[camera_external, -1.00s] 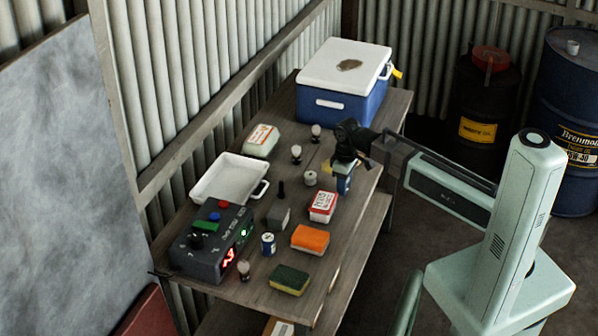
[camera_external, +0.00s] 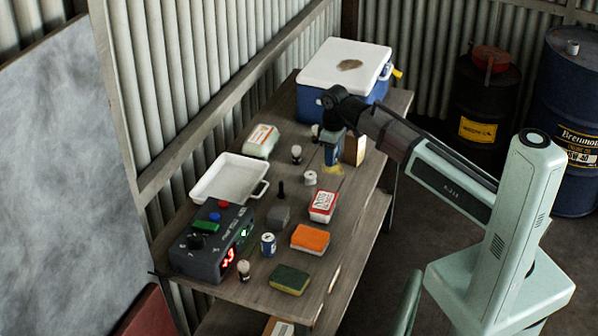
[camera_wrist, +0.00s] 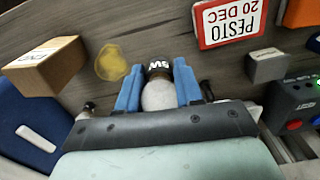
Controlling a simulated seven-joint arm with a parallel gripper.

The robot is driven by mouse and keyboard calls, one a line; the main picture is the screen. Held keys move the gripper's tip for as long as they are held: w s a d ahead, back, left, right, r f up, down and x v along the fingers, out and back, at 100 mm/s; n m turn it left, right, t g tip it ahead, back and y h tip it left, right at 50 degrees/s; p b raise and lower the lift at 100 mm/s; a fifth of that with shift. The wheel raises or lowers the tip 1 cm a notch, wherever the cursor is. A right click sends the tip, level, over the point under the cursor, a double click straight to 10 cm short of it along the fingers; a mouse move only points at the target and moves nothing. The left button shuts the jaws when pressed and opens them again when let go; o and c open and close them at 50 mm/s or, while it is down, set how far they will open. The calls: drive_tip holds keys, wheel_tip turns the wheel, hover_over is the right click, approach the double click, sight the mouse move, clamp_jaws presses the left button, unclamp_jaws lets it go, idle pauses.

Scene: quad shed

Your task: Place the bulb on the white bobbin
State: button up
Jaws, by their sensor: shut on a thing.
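My gripper (camera_external: 331,160) is over the far half of the bench, in front of the blue cooler. In the wrist view its two blue fingers (camera_wrist: 158,92) are shut on a bulb (camera_wrist: 158,97) with a whitish body and a dark, lettered end. The held bulb cannot be made out in the external view. The white bobbin (camera_external: 310,178) stands on the bench, nearer the camera than my gripper, with nothing on it. I cannot make out the bobbin in the wrist view. Other bulbs stand beside my gripper (camera_external: 315,130), left of it (camera_external: 296,154) and at the near end (camera_external: 243,270).
A cooler (camera_external: 345,68) and a brown box (camera_external: 354,150) are near my gripper.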

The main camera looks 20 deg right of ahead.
wheel_tip(320, 180, up, 2)
drive_tip(key=m, duration=0.2)
hover_over(311, 174)
drive_tip(key=shift+s+a+f+m, duration=0.1)
drive_tip(key=shift+f+m, duration=0.6)
drive_tip(key=shift+f, duration=1.75)
drive_tip(key=shift+f+m, duration=0.7)
drive_tip(key=shift+f, duration=1.75)
drive_tip(key=shift+f, duration=0.2)
drive_tip(key=o, duration=1)
drive_tip(key=shift+o, duration=0.2)
drive_tip(key=shift+r, duration=0.15)
wheel_tip(311, 174, up, 12)
